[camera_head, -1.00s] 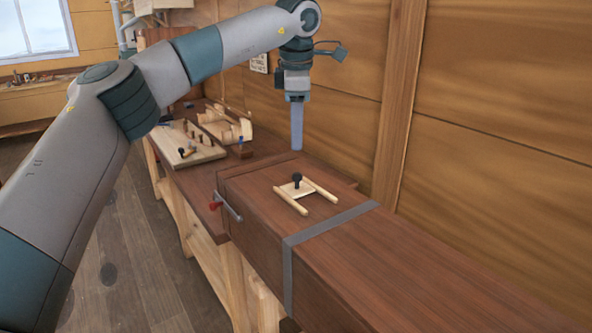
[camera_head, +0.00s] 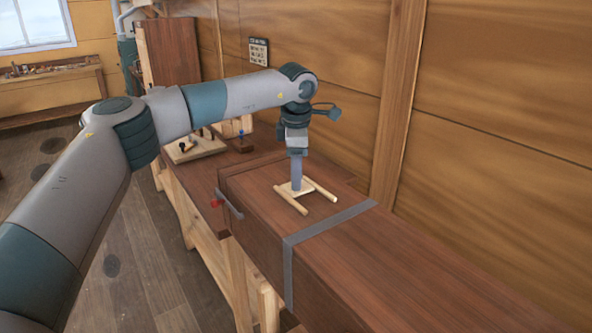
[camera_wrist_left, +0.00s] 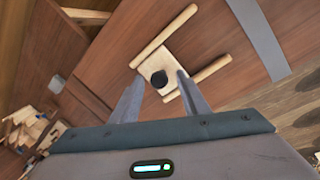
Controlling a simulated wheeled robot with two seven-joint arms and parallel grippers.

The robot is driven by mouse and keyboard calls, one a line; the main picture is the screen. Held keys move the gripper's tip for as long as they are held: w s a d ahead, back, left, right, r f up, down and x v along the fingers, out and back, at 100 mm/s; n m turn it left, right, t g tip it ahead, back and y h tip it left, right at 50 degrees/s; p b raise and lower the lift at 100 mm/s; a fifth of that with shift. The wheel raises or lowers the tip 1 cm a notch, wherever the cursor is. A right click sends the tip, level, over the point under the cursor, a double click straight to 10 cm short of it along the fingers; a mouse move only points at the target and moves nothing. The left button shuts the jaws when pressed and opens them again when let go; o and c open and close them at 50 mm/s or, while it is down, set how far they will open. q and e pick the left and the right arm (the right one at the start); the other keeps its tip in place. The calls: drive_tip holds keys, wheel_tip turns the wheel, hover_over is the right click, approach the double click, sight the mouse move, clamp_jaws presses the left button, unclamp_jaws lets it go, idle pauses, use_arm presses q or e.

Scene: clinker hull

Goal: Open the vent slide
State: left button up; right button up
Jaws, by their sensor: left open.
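The vent slide (camera_head: 284,189) is a pale wooden plate between two pale wooden rails (camera_head: 320,190) on top of a long dark red-brown wooden box (camera_head: 400,255). In the left wrist view the plate (camera_wrist_left: 176,64) carries a round black knob (camera_wrist_left: 159,79). My left gripper (camera_head: 296,188) points down over the slide and hides the knob in the head view. In the left wrist view its fingers (camera_wrist_left: 157,95) are apart, one on each side of the knob, with nothing visibly gripped. Whether the fingers touch the knob cannot be told. My right gripper is not in view.
A grey strap (camera_head: 330,224) crosses the box near the slide. A red-tipped handle (camera_head: 226,203) sticks out at the box's end. A bench behind holds a pale board (camera_head: 195,149) with knobs. A wooden wall (camera_head: 490,130) with a post borders the right.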

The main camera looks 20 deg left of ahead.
use_arm(q)
drive_tip(key=shift+c, duration=0.5)
